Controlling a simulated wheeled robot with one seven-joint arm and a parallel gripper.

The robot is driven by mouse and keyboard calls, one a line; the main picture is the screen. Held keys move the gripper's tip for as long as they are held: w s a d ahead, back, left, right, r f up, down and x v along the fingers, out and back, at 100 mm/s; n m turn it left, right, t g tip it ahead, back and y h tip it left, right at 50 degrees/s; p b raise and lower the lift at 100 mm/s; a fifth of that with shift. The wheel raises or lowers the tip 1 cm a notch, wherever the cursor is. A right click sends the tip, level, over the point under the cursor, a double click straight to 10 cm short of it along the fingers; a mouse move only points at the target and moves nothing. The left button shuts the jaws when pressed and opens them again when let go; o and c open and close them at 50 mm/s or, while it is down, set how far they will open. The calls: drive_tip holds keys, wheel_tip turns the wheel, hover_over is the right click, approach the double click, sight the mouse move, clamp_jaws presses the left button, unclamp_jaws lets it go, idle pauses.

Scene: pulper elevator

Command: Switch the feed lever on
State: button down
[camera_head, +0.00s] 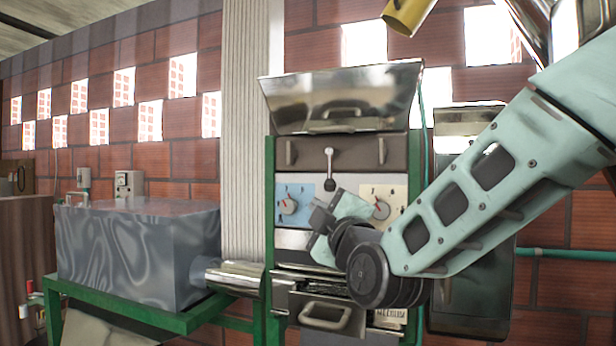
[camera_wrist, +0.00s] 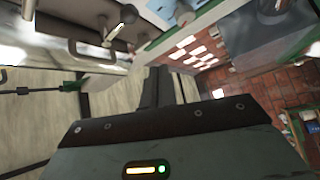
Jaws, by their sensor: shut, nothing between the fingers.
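My gripper (camera_head: 319,218) is shut and empty. It is below the lever in the head view, in front of the dial panels, and looks apart from it. In the wrist view, my dark fingers (camera_wrist: 160,75) touch nothing visible.
A blue panel with a dial (camera_head: 289,205) and a pale yellow panel with a dial (camera_head: 381,209) flank my gripper. A metal hopper (camera_head: 342,100) is above, a drawer handle (camera_head: 325,316) below. A large grey metal box (camera_head: 140,250) stands left on a green frame.

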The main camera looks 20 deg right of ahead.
drive_tip(key=shift+w+d+r+t+h, duration=0.2)
drive_tip(key=shift+r+t, duration=0.1)
drive_tip(key=shift+r, duration=0.35)
drive_tip(key=shift+w+d+r+t+h, duration=0.1)
drive_tip(key=shift+d+r+t, duration=0.15)
drive_tip(key=shift+r, duration=0.35)
drive_tip(key=shift+w+a, duration=0.1)
drive_tip(key=w+d+r+p, duration=0.1)
drive_tip(key=w+d+p, duration=0.2)
drive_tip(key=w+p, duration=0.3)
drive_tip(key=x, duration=0.2)
drive_tip(key=shift+w, duration=0.4)
drive_tip(key=shift+d+f+n, duration=0.1)
drive_tip(key=shift+d+n, duration=0.05)
drive_tip(key=shift+n, duration=0.15)
